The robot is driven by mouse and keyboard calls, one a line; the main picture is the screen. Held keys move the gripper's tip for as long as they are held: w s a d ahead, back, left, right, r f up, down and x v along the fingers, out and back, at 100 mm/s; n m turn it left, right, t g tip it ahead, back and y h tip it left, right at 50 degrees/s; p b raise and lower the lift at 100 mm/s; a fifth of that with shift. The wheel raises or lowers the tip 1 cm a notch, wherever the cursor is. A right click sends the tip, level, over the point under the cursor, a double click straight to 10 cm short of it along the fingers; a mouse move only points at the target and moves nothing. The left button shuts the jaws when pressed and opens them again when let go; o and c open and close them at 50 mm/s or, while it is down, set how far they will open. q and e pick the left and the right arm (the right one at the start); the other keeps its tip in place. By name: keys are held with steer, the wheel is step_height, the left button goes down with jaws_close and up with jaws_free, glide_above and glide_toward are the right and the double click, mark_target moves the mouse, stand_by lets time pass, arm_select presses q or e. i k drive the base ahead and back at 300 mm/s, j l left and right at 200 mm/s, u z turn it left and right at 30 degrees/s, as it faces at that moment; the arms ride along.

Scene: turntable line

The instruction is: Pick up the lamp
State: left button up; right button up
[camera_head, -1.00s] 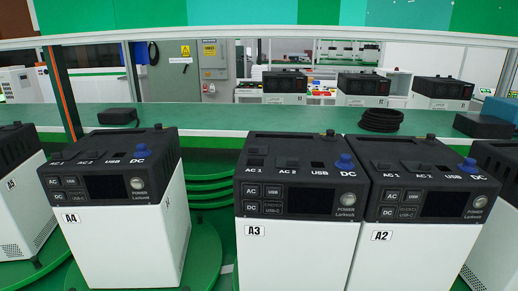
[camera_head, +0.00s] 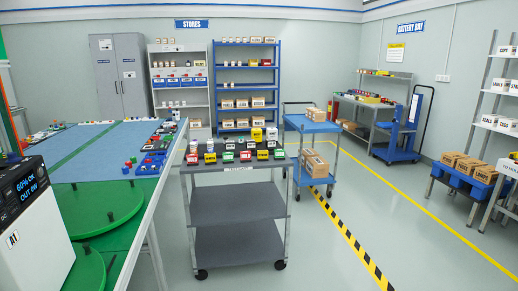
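I cannot make out a lamp for certain in the head view; many small items here are too small to tell apart. Several small red, green, yellow and black pieces stand on the top of a grey three-tier cart (camera_head: 239,208) in the middle. Small red, blue and dark pieces also lie along the right edge of the blue-topped bench (camera_head: 105,150) on the left. Neither of my grippers is in view.
A white power unit marked A1 (camera_head: 38,232) stands at the near left by green turntables (camera_head: 105,208). Behind are a grey cabinet (camera_head: 119,78), a blue shelf rack (camera_head: 246,50) and a blue trolley (camera_head: 313,125). The floor right of the cart (camera_head: 330,250) is clear.

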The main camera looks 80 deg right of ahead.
mark_target(209, 145)
steer(key=z, duration=2.4)
